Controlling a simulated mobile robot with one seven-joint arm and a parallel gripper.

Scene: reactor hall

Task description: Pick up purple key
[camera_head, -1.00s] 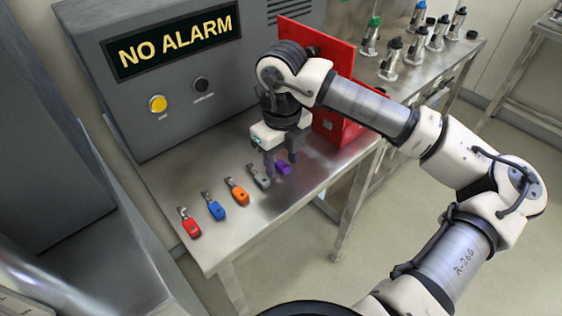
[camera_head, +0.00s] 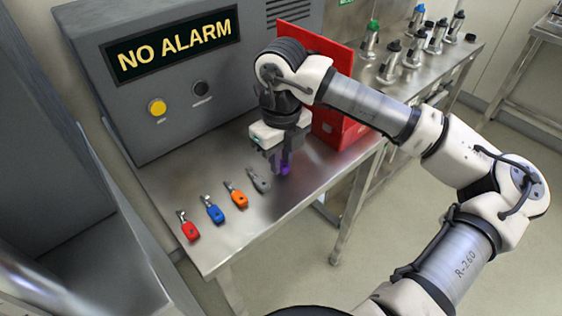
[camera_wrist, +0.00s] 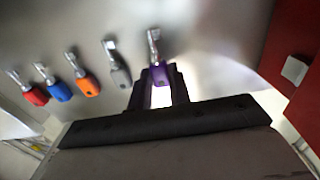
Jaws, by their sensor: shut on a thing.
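The purple key (camera_head: 286,168) is at the right end of a row of keys on the steel table, partly hidden by my gripper in the head view. My gripper (camera_head: 279,166) points down and is shut on the purple key. In the wrist view the purple key (camera_wrist: 158,76) has its purple handle between the two fingertips (camera_wrist: 157,82), and its metal shaft points away from the gripper. I cannot tell whether the key is clear of the table top.
Grey (camera_head: 258,181), orange (camera_head: 236,196), blue (camera_head: 213,211) and red (camera_head: 188,228) keys lie to the left. A grey panel reading NO ALARM (camera_head: 175,47) stands behind. The table's front is bare.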

